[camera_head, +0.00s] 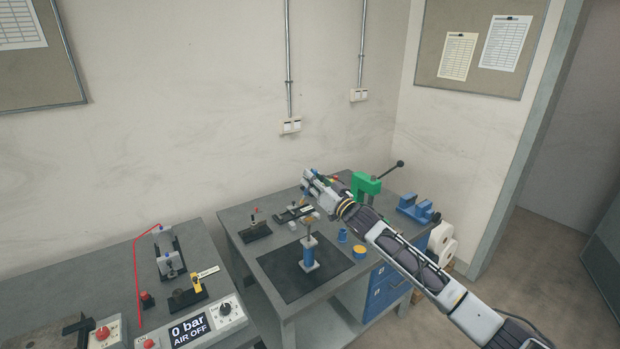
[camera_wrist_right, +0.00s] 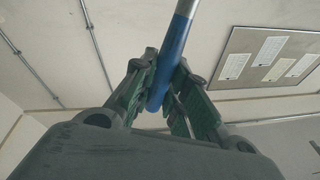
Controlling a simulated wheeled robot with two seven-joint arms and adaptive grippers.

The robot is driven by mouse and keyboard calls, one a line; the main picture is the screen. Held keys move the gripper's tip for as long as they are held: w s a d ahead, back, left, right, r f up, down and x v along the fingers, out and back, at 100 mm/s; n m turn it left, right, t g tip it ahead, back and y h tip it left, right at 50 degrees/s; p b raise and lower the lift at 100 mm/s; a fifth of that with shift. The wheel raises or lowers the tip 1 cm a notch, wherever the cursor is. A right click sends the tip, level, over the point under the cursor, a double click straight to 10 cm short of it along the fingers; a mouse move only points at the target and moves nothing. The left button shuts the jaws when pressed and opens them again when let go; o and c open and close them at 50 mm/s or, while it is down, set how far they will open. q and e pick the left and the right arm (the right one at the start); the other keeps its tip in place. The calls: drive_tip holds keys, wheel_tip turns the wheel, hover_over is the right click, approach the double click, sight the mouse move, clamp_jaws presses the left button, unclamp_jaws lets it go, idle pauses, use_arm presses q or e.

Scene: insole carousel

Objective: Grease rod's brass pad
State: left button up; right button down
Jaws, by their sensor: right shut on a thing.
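A rod assembly (camera_head: 309,252) with a blue body stands upright on the black mat (camera_head: 280,278); a small tan, brass-like pad (camera_head: 311,217) shows near its top. My right gripper (camera_head: 308,179) is above the back of the bench, up and behind the rod. In the right wrist view its fingers (camera_wrist_right: 166,95) are shut on a blue-handled tool (camera_wrist_right: 172,62) with a pale metal shaft. The tool's far end is out of that view. A small blue tin with a yellow top (camera_head: 359,252) sits at the mat's right edge. My left gripper is not in view.
A blue cup (camera_head: 342,236) stands behind the tin. A green press (camera_head: 364,186) and a blue vise (camera_head: 417,208) stand at the right. A second bench with an air panel (camera_head: 197,326) is at left. The mat's front is clear.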

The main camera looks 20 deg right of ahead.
drive_tip(key=shift+w+d+f+p, duration=0.2)
drive_tip(key=shift+w+d+p, duration=0.1)
drive_tip(key=shift+w+d, duration=0.1)
drive_tip(key=shift+f, duration=0.1)
drive_tip(key=shift+d+f+b, duration=0.1)
drive_tip(key=shift+f+b, duration=1)
drive_tip(key=shift+f, duration=0.3)
